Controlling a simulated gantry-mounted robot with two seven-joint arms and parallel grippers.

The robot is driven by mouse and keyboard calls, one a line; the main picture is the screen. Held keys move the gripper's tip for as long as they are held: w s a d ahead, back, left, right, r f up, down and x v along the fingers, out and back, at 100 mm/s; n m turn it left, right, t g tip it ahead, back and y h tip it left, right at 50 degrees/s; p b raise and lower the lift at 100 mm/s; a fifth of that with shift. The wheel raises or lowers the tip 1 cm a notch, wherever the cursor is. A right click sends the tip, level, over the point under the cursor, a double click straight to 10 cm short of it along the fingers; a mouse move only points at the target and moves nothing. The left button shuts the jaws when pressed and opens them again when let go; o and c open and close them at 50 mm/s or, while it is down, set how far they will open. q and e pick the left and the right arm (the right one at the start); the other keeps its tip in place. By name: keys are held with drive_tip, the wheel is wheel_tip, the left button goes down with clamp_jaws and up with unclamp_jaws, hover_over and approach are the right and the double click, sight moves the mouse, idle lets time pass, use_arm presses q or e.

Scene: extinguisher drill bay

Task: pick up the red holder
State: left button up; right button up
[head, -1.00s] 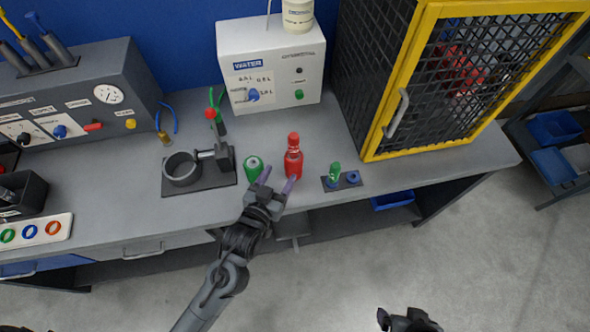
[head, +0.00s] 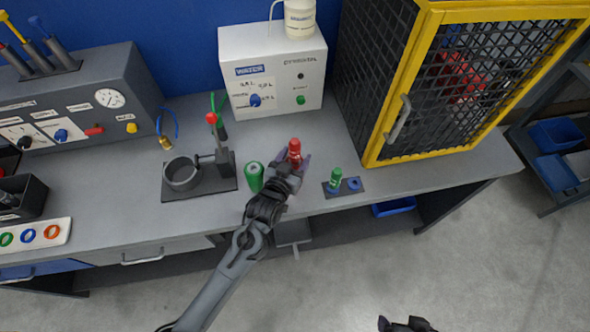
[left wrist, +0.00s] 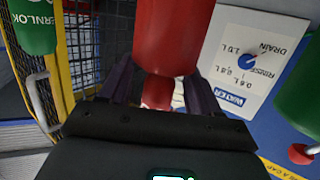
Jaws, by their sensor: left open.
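The red holder (head: 294,150), a red bottle-like piece with a narrower top, stands upright on the grey bench. Its lower part is hidden behind my left gripper (head: 292,166) in the head view. My left gripper is open, with its fingers on either side of the holder. In the left wrist view, the red holder (left wrist: 170,38) fills the space in front of the palm, between the open fingers (left wrist: 160,85). I cannot tell whether they touch it. My right gripper (head: 403,325) is partly cut off at the bottom edge, far from the holder.
A green cylinder (head: 255,177) stands close left of my left gripper. A small plate (head: 345,188) with a green piece (head: 336,175) is to the right. A clamp stand (head: 225,170), a white water box (head: 272,70) and a yellow-framed cage (head: 450,90) surround the spot.

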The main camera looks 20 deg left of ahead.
use_arm(q)
drive_tip(key=shift+w, duration=0.15)
drive_tip(key=shift+f, duration=0.1)
clamp_jaws()
drive_tip(key=shift+f, duration=0.2)
idle(1.0)
drive_tip(key=shift+r, duration=0.15)
